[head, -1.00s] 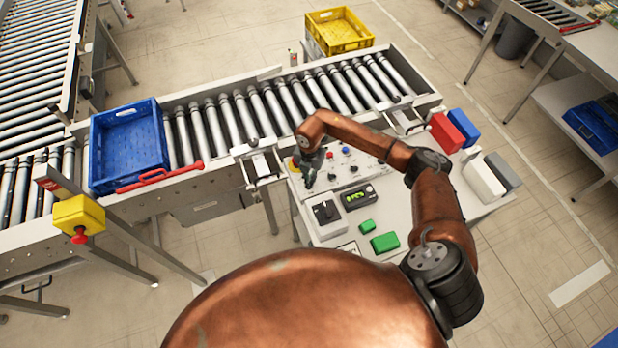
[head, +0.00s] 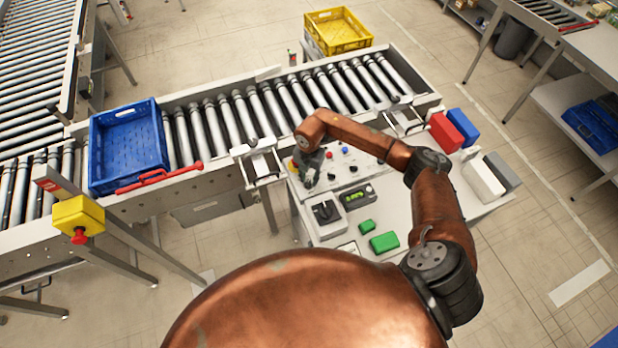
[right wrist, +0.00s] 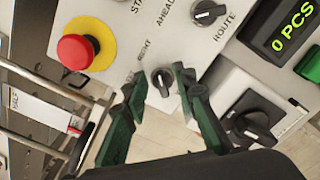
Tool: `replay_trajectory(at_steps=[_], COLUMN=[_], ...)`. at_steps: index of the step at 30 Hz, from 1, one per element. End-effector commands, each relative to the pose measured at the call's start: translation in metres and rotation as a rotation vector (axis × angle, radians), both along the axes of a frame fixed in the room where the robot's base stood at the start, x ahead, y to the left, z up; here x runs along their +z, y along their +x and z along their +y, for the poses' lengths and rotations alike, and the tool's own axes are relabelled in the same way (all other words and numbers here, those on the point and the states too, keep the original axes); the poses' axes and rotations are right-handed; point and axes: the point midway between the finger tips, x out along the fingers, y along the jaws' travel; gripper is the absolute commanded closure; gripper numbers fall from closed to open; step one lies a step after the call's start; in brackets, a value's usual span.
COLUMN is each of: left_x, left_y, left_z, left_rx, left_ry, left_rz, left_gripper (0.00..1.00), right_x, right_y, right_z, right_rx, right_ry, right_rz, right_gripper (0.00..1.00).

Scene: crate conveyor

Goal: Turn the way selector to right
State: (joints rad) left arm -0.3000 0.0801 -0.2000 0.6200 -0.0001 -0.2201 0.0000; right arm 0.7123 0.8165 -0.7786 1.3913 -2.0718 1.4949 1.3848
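In the right wrist view a small black rotary knob (right wrist: 162,80) with a pale pointer line sits on the light panel, with lettering that seems to read RIGHT beside it. I take it for the way selector. My right gripper (right wrist: 160,88) is open, one green-and-black finger on each side of this knob. I cannot tell whether the fingers touch it. In the head view my right gripper (head: 311,180) is over the left part of the control panel (head: 352,166) and hides the knob. My left gripper is not in view.
A red emergency button (right wrist: 77,51) on a yellow disc is left of the fingers. A ROUTE knob (right wrist: 207,12), a counter display (right wrist: 290,27) and a larger black rotary switch (right wrist: 252,118) are near. A blue crate (head: 128,146) stands on the roller conveyor (head: 230,120).

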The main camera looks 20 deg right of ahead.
Motion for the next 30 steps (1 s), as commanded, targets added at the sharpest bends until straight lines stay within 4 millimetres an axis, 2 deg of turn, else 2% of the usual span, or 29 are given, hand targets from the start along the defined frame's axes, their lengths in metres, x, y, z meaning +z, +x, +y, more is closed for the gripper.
replay_trajectory(at_steps=[8, 11, 21, 25, 30], left_x=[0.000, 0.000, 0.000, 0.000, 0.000], left_y=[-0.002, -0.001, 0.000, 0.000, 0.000], left_z=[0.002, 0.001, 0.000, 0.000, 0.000], left_rx=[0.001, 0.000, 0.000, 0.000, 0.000], left_ry=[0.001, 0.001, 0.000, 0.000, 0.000], left_rz=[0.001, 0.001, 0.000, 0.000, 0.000], left_gripper=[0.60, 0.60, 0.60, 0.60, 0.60], right_x=[0.006, 0.019, 0.088, 0.107, 0.118], right_y=[0.000, 0.001, 0.001, 0.001, 0.000], right_z=[0.000, 0.000, 0.000, 0.000, 0.000], right_rx=[0.001, 0.002, 0.001, 0.001, 0.001], right_ry=[0.001, 0.001, 0.000, -0.001, 0.000], right_rz=[-0.001, -0.002, -0.003, -0.002, 0.000], right_gripper=[0.75, 0.75, 0.75, 0.75, 0.75])
